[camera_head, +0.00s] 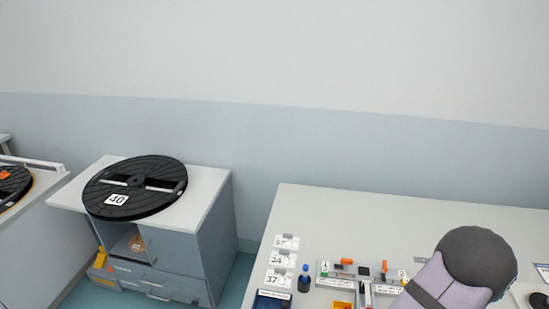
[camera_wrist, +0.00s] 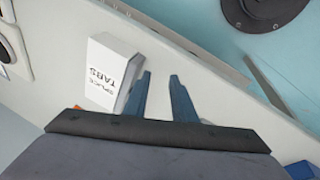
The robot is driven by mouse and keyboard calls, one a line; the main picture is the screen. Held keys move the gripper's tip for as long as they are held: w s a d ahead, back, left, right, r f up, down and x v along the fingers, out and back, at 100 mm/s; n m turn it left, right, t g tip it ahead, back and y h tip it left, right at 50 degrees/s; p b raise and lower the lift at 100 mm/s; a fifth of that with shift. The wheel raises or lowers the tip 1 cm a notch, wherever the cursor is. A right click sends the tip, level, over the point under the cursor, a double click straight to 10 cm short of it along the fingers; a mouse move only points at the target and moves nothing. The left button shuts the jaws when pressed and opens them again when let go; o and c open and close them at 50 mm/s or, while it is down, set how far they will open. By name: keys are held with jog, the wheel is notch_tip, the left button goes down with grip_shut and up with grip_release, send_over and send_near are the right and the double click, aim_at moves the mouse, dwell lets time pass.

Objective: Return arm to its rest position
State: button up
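My arm (camera_head: 440,285) rises into the lower right of the head view, with a dark rounded joint cover at its top. My gripper does not show in that view. In the wrist view my gripper (camera_wrist: 160,76) shows two blue-grey fingers with a gap between them, and nothing is held in the gap. The fingers are over a pale table top. A white box marked "SPLICE TABS" (camera_wrist: 108,70) is just left of the fingers, its right edge close to the left finger; I cannot tell whether they touch.
The bench (camera_head: 340,215) holds number cards (camera_head: 283,259), a blue bottle (camera_head: 304,278) and a splicing fixture (camera_head: 350,270) close to my arm. A black reel marked 40 (camera_head: 152,203) lies on a grey cabinet (camera_head: 215,225) to the left. The bench's back part is clear.

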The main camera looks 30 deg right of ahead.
jog(key=s+a+r+m+g+y, duration=0.1)
jog(key=s+a+m+g+y, duration=0.15)
jog(key=a, duration=0.45)
jog(key=s+a+r+m+g+y, duration=0.1)
jog(key=s+a+r+m+y, duration=0.15)
jog(key=a, duration=0.45)
jog(key=w+a+r+n+t, duration=0.1)
jog(key=w+a+r+n, duration=0.2)
jog(key=w+a, duration=0.6)
jog(key=w+a+r+n+t+h, duration=0.1)
jog(key=w+a+r+n, duration=0.2)
jog(key=w+a, duration=0.6)
jog(key=w+a+r+n+t, duration=0.1)
jog(key=w+a+r+n, duration=0.3)
jog(key=w+a, duration=0.5)
notch_tip(320, 180, up, 2)
jog(key=shift+w+a, duration=0.35)
jog(key=shift+f, duration=0.15)
